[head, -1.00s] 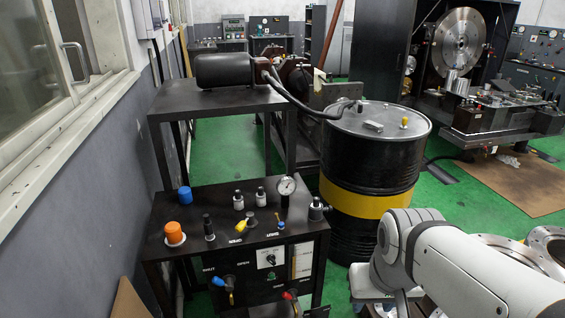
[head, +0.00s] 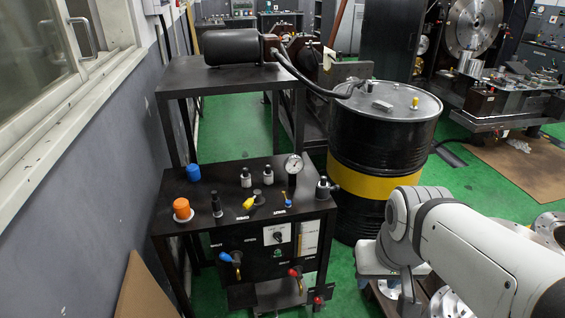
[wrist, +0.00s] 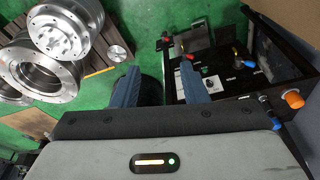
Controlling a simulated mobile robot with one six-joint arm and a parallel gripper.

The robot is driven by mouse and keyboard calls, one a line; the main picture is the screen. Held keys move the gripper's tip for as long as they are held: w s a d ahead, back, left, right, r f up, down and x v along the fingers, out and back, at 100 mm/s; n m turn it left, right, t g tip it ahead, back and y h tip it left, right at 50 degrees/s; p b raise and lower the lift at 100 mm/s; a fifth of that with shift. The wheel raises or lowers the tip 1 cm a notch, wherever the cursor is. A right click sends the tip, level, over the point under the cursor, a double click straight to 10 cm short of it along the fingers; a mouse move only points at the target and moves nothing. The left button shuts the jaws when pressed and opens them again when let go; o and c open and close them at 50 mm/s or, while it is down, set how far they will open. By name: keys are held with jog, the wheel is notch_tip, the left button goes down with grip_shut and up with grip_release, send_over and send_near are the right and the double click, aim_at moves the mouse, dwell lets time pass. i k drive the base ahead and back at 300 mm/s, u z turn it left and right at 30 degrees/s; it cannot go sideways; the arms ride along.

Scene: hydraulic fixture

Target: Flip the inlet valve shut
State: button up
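The black console (head: 238,225) stands left of centre in the head view. Its front panel has a blue-handled valve (head: 229,257) on the left and a red-handled valve (head: 295,272) on the right. A yellow lever (head: 249,203) and a small blue lever (head: 286,199) sit on top. The labels are too small to tell which valve is the inlet. In the wrist view my gripper (wrist: 160,80) has its two blue fingers spread with nothing between them. The console, with its red handle (wrist: 188,57) and blue handle (wrist: 249,63), lies beyond and right of the fingers, apart from them.
A black drum with a yellow band (head: 385,145) stands right of the console. A table (head: 225,75) with a motor is behind it. The orange knob (head: 182,209) rises from the console top. Metal flanges (wrist: 62,30) lie left in the wrist view. Green floor (head: 340,262) is clear beside the console.

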aim_at(257, 197)
jog(key=u, duration=0.35)
jog(key=i, duration=1.1)
jog(key=z, duration=0.25)
